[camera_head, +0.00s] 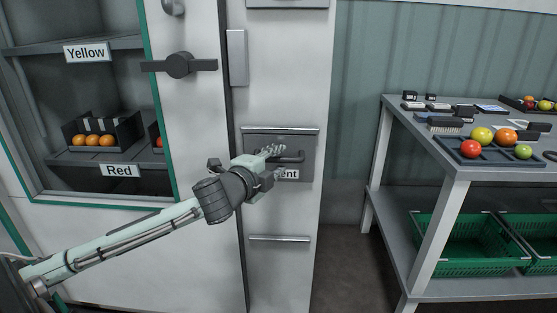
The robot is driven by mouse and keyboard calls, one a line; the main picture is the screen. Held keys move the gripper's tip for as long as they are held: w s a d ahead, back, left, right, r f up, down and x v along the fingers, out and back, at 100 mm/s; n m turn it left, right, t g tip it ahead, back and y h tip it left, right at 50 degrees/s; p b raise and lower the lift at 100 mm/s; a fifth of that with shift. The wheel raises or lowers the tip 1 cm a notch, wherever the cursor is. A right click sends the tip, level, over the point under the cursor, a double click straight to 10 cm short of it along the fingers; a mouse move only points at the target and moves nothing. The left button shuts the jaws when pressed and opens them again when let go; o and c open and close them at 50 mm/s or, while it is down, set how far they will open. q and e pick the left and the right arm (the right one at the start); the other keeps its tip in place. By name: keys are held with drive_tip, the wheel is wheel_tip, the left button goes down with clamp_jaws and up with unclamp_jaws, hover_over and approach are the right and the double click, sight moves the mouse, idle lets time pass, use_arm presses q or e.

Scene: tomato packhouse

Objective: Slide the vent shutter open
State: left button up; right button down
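The vent shutter (308,143) is a grey rectangular plate on the white panel at the centre. It has a dark bar handle (297,157) and a white label below, of which "ent" shows; the rest is hidden behind my gripper. My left gripper (279,161) reaches in from the lower left and is in front of the shutter's left half. Its two fingers look spread apart, one above and one below the handle's left part. I cannot tell whether they touch the handle. My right gripper is not in view.
Thin rails run above (281,129) and below (279,239) the shutter. On the left is a door with a dark lever (179,65) and shelves of tomatoes behind it. A grey table (470,174) with tomatoes and tools stands right, above green crates (462,262).

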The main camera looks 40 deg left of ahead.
use_arm(q)
drive_tip(key=shift+w, duration=0.4)
drive_tip(key=shift+c, duration=0.2)
clamp_jaws()
